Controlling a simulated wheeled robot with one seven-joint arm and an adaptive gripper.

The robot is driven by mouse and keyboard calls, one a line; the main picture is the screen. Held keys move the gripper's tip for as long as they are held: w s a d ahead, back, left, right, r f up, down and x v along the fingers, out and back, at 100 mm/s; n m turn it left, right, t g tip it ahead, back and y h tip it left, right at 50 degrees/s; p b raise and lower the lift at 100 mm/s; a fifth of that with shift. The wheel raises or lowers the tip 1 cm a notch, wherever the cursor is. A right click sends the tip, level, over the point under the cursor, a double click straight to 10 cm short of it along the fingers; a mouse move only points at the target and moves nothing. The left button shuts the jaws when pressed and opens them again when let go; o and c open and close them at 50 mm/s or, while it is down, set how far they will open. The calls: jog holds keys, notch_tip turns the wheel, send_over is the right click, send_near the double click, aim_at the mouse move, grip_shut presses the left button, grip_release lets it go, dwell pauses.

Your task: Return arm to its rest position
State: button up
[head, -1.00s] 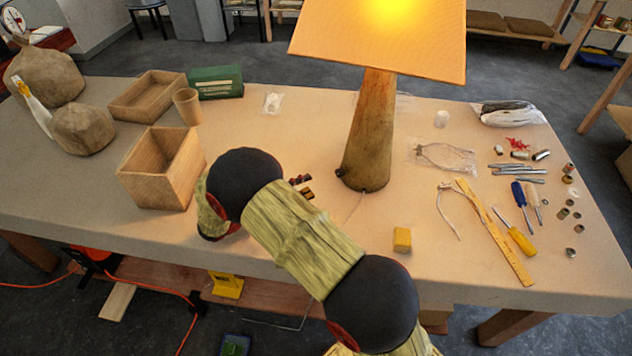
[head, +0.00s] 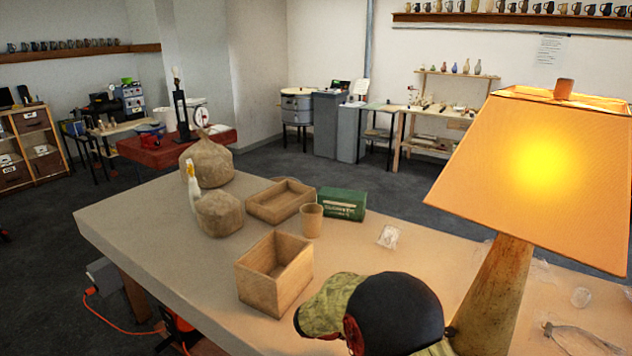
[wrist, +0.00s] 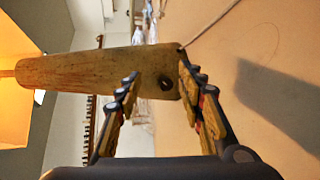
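My gripper (wrist: 160,70) is open and empty in the wrist view, its two fingers spread apart. The lit table lamp has an orange shade (head: 530,165) and a tapered wooden stem (head: 494,295), upright on the table in the head view. In the wrist view the lamp stem (wrist: 75,72) lies sideways across the picture, beyond the fingers. I cannot tell how far the fingers are from it. My arm shows at the bottom of the head view, just left of the stem; the fingers cannot be made out there.
An open wooden box (head: 274,275) stands close left of my arm. Behind it are a wooden tray (head: 281,201), a cup (head: 311,221), a green box (head: 342,204) and wrapped lumps (head: 220,214). A clear packet (head: 388,237) lies behind my arm. The table's front left is bare.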

jog(key=s+r+m+y, duration=0.1)
jog(key=s+r+y, duration=0.8)
jog(key=s, duration=0.5)
jog(key=s+a+r+t+y, duration=0.5)
jog(key=s+a+t+y, duration=0.1)
jog(key=s, duration=0.3)
jog(key=shift+s+a+r+t, duration=0.3)
jog(key=shift+a+r, duration=0.05)
jog(key=shift+a, duration=0.15)
dwell(1.5)
